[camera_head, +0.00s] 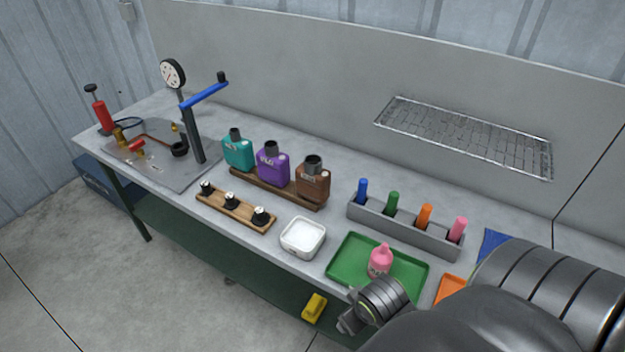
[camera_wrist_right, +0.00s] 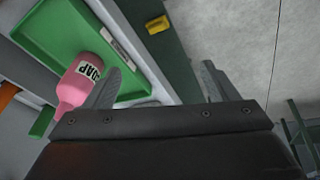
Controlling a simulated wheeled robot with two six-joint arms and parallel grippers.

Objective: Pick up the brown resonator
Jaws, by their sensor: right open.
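The brown resonator (camera_head: 312,183) is a boxy brown body with a dark grey neck on top. It stands upright at the right end of a wooden rack (camera_head: 262,191), beside a purple one (camera_head: 272,168) and a teal one (camera_head: 238,152). My right gripper (camera_head: 352,318) is at the table's front edge by the green tray, well to the front right of the brown resonator. In the right wrist view my right gripper (camera_wrist_right: 160,88) has its fingers apart with nothing between them. The brown resonator is not in that view. My left gripper is not in view.
A pink soap bottle (camera_head: 380,263) stands on the green tray (camera_head: 345,250) close to my right gripper. A white dish (camera_head: 303,238) and a wooden strip with black-topped pieces (camera_head: 233,212) lie in front of the rack. A grey holder with coloured cylinders (camera_head: 405,229) stands to its right.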

